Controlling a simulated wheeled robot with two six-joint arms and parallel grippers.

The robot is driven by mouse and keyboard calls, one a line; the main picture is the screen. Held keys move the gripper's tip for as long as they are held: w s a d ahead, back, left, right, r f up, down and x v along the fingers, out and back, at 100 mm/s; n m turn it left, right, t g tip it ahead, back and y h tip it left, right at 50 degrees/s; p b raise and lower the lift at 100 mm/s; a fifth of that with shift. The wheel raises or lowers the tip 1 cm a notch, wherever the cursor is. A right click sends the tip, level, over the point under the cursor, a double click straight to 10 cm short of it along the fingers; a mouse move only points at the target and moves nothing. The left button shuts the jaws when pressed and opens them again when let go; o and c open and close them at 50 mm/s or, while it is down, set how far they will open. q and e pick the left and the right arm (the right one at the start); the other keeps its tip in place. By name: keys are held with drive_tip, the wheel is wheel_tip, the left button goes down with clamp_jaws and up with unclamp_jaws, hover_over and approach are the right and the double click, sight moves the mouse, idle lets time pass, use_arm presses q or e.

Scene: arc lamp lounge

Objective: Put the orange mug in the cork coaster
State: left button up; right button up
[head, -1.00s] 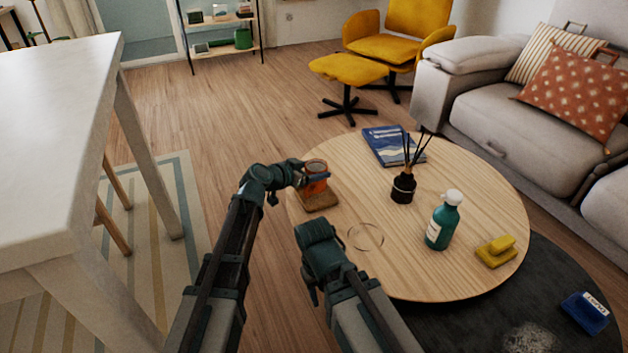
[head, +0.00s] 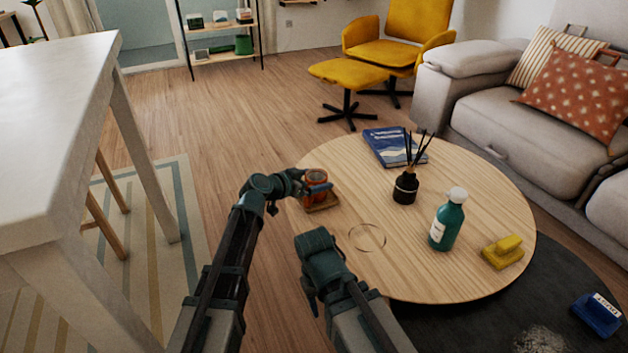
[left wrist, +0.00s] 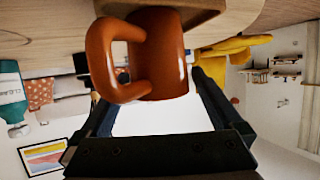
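The orange mug (head: 316,183) stands upright on the square cork coaster (head: 324,206), near the left edge of the round table. In the left wrist view, the mug (left wrist: 165,60) has its base against the brown coaster (left wrist: 192,5), and its handle sticks out to the left. My left gripper (head: 308,186) is at the mug in the head view. In the left wrist view, its fingers (left wrist: 150,85) are spread wider than the mug's body, on either side of it. My right arm is folded low in front of the table; its fingertips do not show clearly.
The round wooden table (head: 430,275) also carries a blue book (head: 388,147), a dark reed diffuser (head: 405,188), a teal bottle (head: 447,224) and a yellow sponge (head: 502,252). A thin ring outline (head: 367,238) marks bare wood. A white table (head: 60,120) stands left.

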use_arm(q)
drive_tip(key=shift+r, duration=0.15)
drive_tip(key=shift+s+a+r+p, duration=0.2)
drive_tip(key=shift+s+p, duration=0.05)
drive_tip(key=shift+p, duration=0.1)
drive_tip(key=p+v, duration=0.4)
drive_tip(key=v, duration=0.7)
drive_tip(key=shift+a, duration=0.15)
drive_tip(key=shift+s+f, duration=0.1)
drive_tip(key=shift+s, duration=0.05)
